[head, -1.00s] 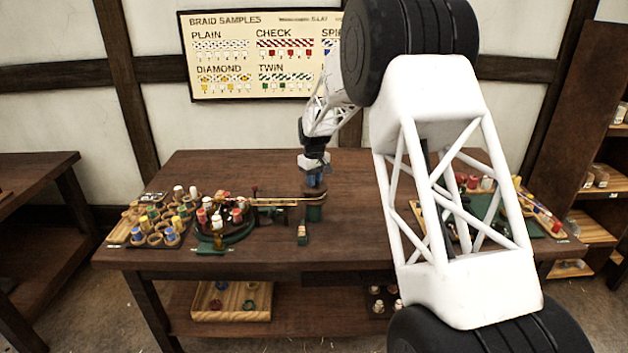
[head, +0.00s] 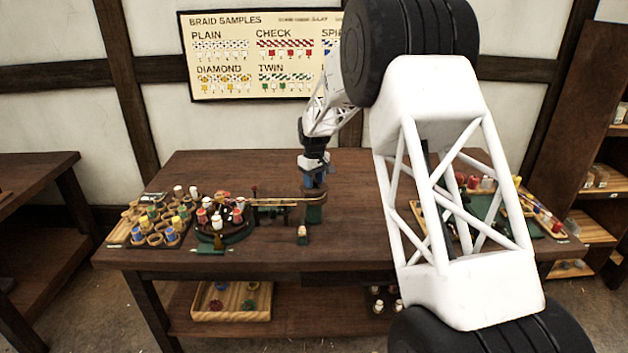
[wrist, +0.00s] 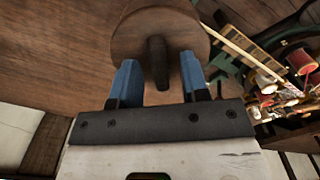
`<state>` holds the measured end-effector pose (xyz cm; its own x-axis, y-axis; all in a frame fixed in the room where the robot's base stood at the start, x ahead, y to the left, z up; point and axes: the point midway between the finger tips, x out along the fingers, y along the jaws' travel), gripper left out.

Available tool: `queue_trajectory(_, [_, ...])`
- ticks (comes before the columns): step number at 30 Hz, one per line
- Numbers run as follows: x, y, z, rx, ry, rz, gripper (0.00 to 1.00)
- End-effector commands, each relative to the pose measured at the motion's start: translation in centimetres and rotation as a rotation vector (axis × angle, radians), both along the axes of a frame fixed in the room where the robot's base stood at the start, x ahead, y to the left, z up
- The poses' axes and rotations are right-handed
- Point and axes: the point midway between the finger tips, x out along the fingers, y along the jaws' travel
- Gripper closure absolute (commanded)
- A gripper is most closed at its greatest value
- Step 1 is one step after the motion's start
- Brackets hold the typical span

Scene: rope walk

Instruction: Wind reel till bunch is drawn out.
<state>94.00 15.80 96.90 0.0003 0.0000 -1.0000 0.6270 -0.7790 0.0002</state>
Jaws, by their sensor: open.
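The reel (wrist: 184,38) is a round brown wooden disc with a dark peg handle (wrist: 158,62) standing out from it, in the wrist view. My gripper (wrist: 160,72) has its two blue fingers apart, one on each side of the handle, and they do not appear to press on it. In the head view my gripper (head: 313,182) is at the top of the green reel stand (head: 314,212). A braid runs left from the stand to the round braiding machine (head: 226,236), which carries red and white bobbins. The bunch cannot be made out clearly.
A rack of coloured bobbins (head: 158,222) stands left of the machine. More bobbins and a green mat lie at the right, partly behind my arm. A small peg-like piece (head: 302,235) is in front of the stand. The table's (head: 270,165) back strip is clear.

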Motion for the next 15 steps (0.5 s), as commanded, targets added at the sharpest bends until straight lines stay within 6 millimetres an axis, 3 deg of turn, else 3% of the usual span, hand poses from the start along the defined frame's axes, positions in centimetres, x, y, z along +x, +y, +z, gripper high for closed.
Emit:
queue_trajectory(8, [0.0,0.0,0.9,0.000,-0.001,0.000,0.58])
queue_trajectory(15, [0.0,0.0,3.5,0.000,-0.001,0.000,0.58])
